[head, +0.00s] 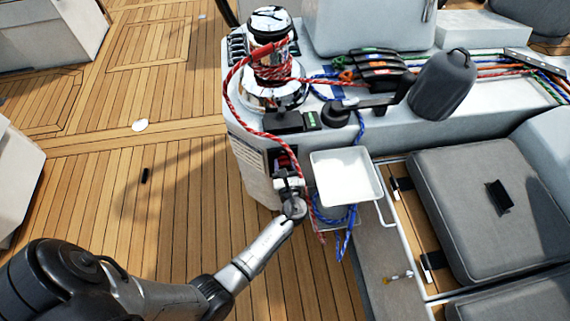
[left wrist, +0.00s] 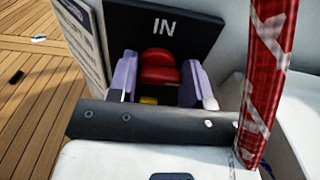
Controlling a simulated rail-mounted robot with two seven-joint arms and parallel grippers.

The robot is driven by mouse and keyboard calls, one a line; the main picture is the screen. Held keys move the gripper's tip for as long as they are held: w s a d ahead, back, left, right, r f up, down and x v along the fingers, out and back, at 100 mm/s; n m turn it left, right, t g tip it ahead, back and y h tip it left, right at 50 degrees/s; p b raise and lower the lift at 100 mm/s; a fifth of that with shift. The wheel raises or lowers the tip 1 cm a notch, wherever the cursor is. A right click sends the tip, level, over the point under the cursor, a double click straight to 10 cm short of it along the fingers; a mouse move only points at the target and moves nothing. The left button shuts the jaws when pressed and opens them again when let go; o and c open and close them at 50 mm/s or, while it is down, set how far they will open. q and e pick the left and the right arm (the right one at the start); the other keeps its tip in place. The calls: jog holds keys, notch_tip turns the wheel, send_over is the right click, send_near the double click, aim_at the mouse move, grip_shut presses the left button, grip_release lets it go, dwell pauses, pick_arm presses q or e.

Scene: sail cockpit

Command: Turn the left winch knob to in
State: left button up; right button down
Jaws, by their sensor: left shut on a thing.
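The red winch knob (left wrist: 159,68) sits on a dark panel (left wrist: 188,25) that reads "IN" above it. In the head view the knob (head: 282,161) is a small red patch on the end of the white winch console, mostly hidden by my left gripper. My left gripper (left wrist: 158,82) has its two purple fingers on either side of the knob and is shut on it. In the head view this gripper (head: 287,180) reaches the console from the front. A yellow mark (left wrist: 149,100) shows below the knob. My right gripper is not in view.
A red-and-white rope (head: 243,115) hangs from the chrome winch (head: 271,60) and passes close beside my left gripper. A white tray (head: 346,177) stands just right of it, with blue rope (head: 347,238) below. The wooden deck (head: 130,210) at left is mostly clear.

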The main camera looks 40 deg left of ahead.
pick_arm(q)
jog(key=n+b, duration=0.2)
jog(key=n, duration=0.3)
jog(key=shift+s+f, duration=0.1)
jog(key=n+b, duration=0.1)
jog(key=n, duration=0.2)
jog(key=shift+a+n+b, duration=0.1)
jog(key=shift+n+b, duration=0.25)
jog(key=shift+n, duration=0.05)
jog(key=n+b, duration=0.3)
jog(key=n, duration=0.2)
jog(key=shift+s+a, duration=0.1)
jog(key=shift+s, duration=0.05)
jog(key=n+b, duration=0.2)
jog(key=n, duration=0.1)
jog(key=shift+n+b, duration=0.35)
jog(key=shift+n, duration=0.15)
jog(key=o, duration=0.9)
